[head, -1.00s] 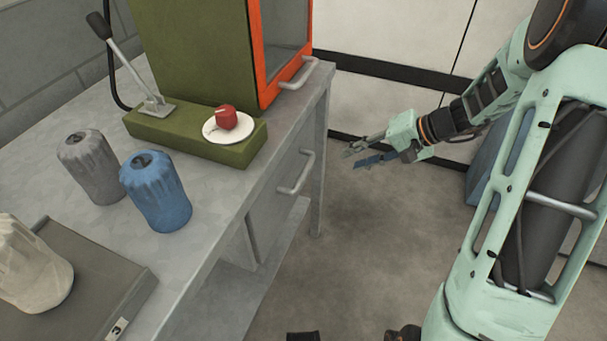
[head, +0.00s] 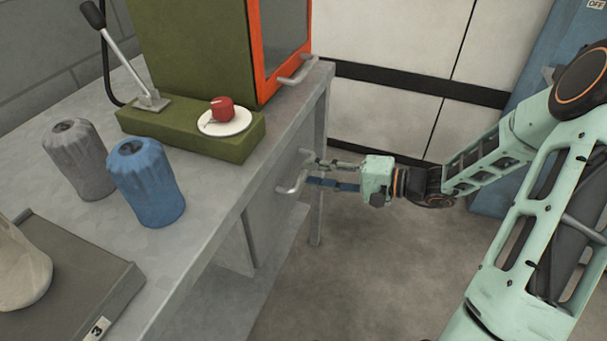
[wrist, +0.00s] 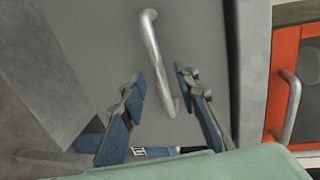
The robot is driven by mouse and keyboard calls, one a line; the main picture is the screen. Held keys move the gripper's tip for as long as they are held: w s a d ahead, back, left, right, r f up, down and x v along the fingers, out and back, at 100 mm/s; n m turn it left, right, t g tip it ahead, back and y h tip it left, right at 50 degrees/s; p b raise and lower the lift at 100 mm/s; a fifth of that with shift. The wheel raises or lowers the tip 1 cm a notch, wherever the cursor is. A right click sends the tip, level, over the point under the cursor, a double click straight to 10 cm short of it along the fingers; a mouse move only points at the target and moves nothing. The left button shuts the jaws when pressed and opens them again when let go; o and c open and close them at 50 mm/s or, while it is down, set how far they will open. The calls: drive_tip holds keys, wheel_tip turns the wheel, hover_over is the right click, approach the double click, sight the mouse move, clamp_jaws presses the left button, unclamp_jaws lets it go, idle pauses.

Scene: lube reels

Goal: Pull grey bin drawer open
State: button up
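The grey drawer (head: 262,222) is set in the side of the grey bench, with its front flush with the bench. Its bar handle (head: 290,186) stands out from the front; it also shows in the wrist view (wrist: 152,50). My gripper (head: 312,172) is at the handle in the head view. In the wrist view my gripper (wrist: 160,85) is open, with one finger on each side of the lower part of the handle. Whether either finger touches the handle I cannot tell.
The bench top (head: 215,190) holds a green machine (head: 190,50) with an orange-framed door and its own handle (head: 298,72) above the drawer. Grey (head: 75,160) and blue (head: 147,185) ribbed objects stand on the bench. The floor (head: 370,270) in front is clear.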

sight(303, 172)
drive_tip(key=shift+x, duration=1.7)
clamp_jaws()
